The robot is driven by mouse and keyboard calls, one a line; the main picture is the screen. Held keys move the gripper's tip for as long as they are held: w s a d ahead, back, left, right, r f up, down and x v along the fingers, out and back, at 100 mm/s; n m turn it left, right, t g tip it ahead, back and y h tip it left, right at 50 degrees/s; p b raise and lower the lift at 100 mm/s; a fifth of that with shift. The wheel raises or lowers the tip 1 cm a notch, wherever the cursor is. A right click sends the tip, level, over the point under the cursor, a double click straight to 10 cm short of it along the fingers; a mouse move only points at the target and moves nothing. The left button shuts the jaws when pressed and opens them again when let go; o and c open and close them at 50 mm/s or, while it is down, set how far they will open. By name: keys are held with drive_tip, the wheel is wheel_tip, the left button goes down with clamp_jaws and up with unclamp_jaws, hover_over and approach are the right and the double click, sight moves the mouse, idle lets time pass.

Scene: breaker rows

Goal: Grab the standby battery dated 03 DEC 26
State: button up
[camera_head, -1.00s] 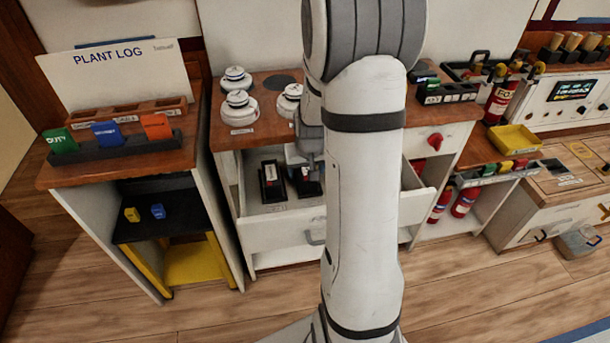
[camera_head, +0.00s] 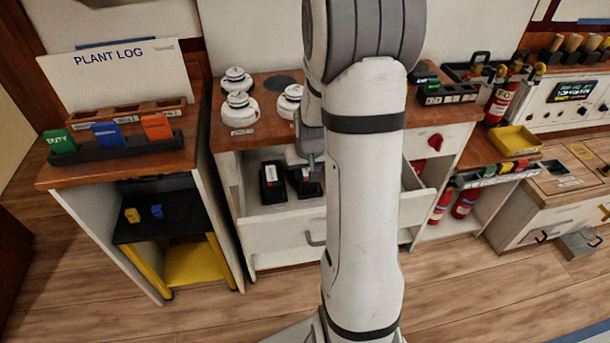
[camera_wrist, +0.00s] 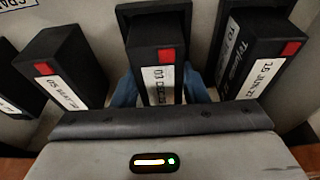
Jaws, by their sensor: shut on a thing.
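In the wrist view the black battery with a red square and a white label (camera_wrist: 157,55) stands in the middle. Its label reads 03 DEC and a year that is hard to make out. My gripper (camera_wrist: 160,90) is shut on it, with a blue fingertip at each side. A second black battery (camera_wrist: 66,62) is to its left and another (camera_wrist: 262,50) to its right, its label reading roughly 16 JUN. In the head view my gripper (camera_head: 308,160) reaches down into the open drawer (camera_head: 280,233), and my arm hides much of the drawer.
Another black battery (camera_head: 272,184) stands in the drawer, left of my gripper. White round detectors (camera_head: 239,108) sit on the counter above. A shelf unit with coloured cards (camera_head: 108,134) stands at left, a yellow tray (camera_head: 516,140) at right. The floor in front is clear.

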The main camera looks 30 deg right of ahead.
clamp_jaws()
drive_tip(key=shift+r, duration=0.1)
drive_tip(key=shift+r+p, duration=0.6)
drive_tip(key=shift+r, duration=0.35)
drive_tip(key=shift+f+b, duration=0.25)
drive_tip(key=shift+b, duration=0.45)
drive_tip(key=t+b, duration=0.1)
drive_tip(key=b, duration=0.2)
drive_tip(key=s+t+b, duration=0.1)
drive_tip(key=b, duration=0.2)
drive_tip(key=shift+s+a+t+h, duration=0.1)
drive_tip(key=shift+a+t+h, duration=0.1)
drive_tip(key=shift+t+h, duration=0.2)
drive_tip(key=shift+b, duration=0.45)
